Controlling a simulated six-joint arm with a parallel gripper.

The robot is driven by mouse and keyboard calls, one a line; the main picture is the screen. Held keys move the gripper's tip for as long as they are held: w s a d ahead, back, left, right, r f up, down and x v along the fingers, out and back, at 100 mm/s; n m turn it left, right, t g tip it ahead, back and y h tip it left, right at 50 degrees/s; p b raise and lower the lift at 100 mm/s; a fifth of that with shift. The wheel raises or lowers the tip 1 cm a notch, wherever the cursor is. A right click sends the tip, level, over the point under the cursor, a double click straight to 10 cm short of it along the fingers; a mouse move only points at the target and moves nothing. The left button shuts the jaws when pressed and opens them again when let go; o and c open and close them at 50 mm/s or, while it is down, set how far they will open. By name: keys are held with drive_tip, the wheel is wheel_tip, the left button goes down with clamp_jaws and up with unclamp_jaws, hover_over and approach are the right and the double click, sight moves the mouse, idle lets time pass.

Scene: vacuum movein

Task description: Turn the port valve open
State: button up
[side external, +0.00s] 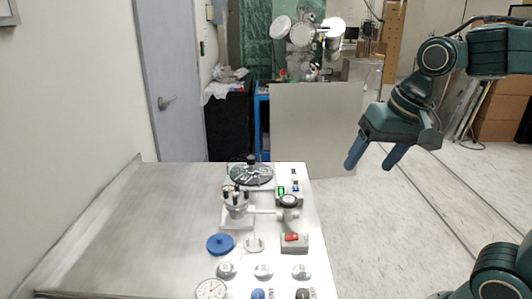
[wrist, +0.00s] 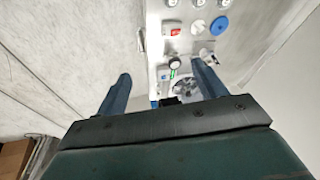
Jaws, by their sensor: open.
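My gripper (side external: 370,165) is in the air to the right of the table, higher than the devices and clear of them. Its two blue fingers are spread wide with nothing between them, and they also show in the wrist view (wrist: 161,70). A small round dark-rimmed handwheel (side external: 289,201), which looks like the port valve, sits at the right end of a side tube from the chamber. It also shows in the wrist view (wrist: 176,60), between the fingers in the picture but well away from them. Whether it is open or closed cannot be told.
The chamber (side external: 235,208) with several dark-topped posts stands left of the handwheel. A red-switch box (side external: 294,243), a blue disc (side external: 220,245), a gauge (side external: 211,289) and a dark round plate (side external: 251,175) are close by. The table's left side (side external: 140,220) is clear.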

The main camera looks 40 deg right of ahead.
drive_tip(key=w+d+m+g, duration=0.1)
drive_tip(key=w+m, duration=0.4)
drive_tip(key=w, duration=0.2)
drive_tip(key=m+g, duration=0.3)
drive_tip(key=m, duration=1.1)
hover_over(290, 199)
wheel_tip(290, 199, down, 9)
drive_tip(key=shift+f, duration=0.1)
drive_tip(key=shift+f, duration=6.85)
drive_tip(key=c, duration=1)
drive_tip(key=shift+o, duration=0.2)
drive_tip(key=shift+n, duration=0.3)
